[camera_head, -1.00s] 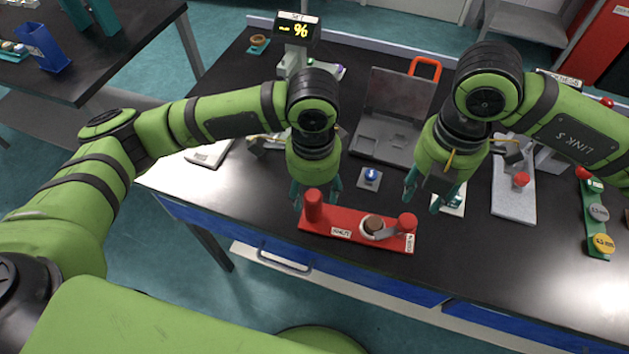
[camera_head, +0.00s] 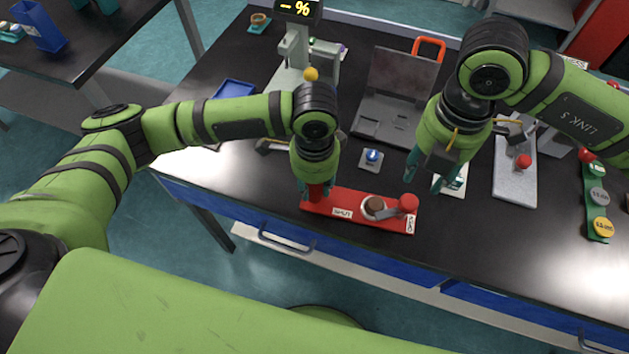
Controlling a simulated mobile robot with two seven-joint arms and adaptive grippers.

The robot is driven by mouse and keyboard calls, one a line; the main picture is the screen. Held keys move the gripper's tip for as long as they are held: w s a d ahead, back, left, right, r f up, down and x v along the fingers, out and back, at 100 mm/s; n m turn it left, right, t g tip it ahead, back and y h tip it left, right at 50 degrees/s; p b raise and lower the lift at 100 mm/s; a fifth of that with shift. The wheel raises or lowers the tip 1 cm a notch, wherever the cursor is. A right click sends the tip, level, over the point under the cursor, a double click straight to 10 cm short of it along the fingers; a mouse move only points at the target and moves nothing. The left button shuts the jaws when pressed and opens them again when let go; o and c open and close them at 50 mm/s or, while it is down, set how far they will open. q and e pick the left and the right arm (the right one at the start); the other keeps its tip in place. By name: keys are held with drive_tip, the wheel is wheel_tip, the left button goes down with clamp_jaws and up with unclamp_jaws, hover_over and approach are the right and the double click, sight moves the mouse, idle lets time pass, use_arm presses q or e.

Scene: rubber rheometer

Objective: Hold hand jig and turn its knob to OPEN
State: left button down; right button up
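The red hand jig (camera_head: 343,202) lies flat near the front edge of the black bench. It has an upright red post (camera_head: 317,192) at its left end, a brown disc (camera_head: 374,204) in a pale round seat, and a round red knob (camera_head: 409,202) on a grey lever at its right end. My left gripper (camera_head: 316,187) is down over the post, one finger on each side. Whether the fingers press on it is unclear. My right gripper (camera_head: 425,175) is open and empty, above and just right of the knob.
A small blue button on a grey base (camera_head: 371,158) stands behind the jig. A grey open case (camera_head: 385,125) with an orange handle is further back. A grey plate with a red knob (camera_head: 515,185) and a green strip of discs (camera_head: 597,205) lie to the right.

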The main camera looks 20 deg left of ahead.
sight(410, 201)
drive_tip(key=o, duration=0.4)
wheel_tip(410, 201, down, 10)
drive_tip(key=n, duration=1)
drive_tip(key=shift+r, duration=0.1)
drive_tip(key=c, duration=1.2)
